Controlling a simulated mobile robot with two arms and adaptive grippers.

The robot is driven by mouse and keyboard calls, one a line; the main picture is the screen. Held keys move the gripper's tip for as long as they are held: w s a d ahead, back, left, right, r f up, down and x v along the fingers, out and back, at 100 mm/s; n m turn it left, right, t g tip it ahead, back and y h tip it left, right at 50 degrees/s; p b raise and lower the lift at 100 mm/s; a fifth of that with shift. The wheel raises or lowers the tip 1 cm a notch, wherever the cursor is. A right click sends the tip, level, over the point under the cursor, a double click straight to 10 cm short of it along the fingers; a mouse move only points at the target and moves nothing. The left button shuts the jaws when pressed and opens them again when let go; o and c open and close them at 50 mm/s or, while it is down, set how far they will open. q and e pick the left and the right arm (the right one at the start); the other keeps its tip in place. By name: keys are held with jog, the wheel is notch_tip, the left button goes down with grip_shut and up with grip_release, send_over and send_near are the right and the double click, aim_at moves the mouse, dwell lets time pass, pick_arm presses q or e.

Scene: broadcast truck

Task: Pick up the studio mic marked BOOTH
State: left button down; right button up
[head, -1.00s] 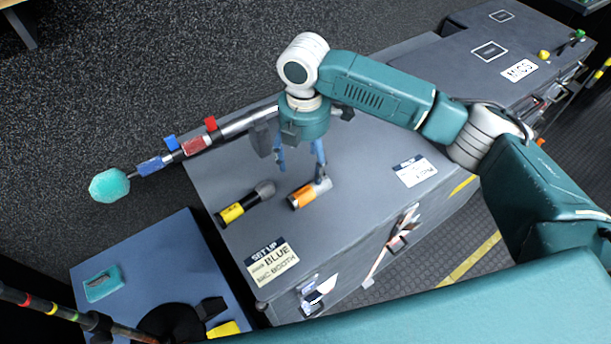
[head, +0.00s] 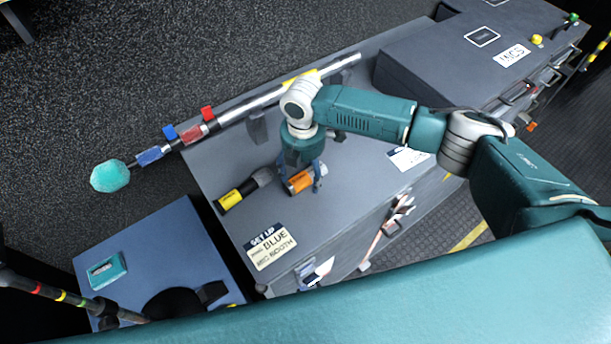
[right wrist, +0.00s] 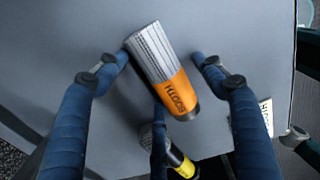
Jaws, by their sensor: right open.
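The studio mic marked BOOTH (right wrist: 178,92) has a silver grille and an orange band with the lettering on it. It lies on the grey case top, and its orange band shows in the head view (head: 300,181). My right gripper (head: 301,187) is directly above it, pointing down and open. In the right wrist view the blue fingers of the right gripper (right wrist: 160,62) stand on either side of the mic, with gaps, and a third finger shows below it. My left gripper is not in view.
A second mic with a yellow band (head: 231,198) lies just left of the BOOTH mic. A card reading SET UP, BLUE, BOOTH (head: 270,247) lies near the front edge. A boom pole with a teal foam tip (head: 110,176) lies along the back edge.

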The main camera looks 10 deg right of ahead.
jog(key=shift+c, duration=1)
jog(key=c, duration=0.5)
jog(key=shift+r, duration=0.1)
jog(key=c, duration=0.9)
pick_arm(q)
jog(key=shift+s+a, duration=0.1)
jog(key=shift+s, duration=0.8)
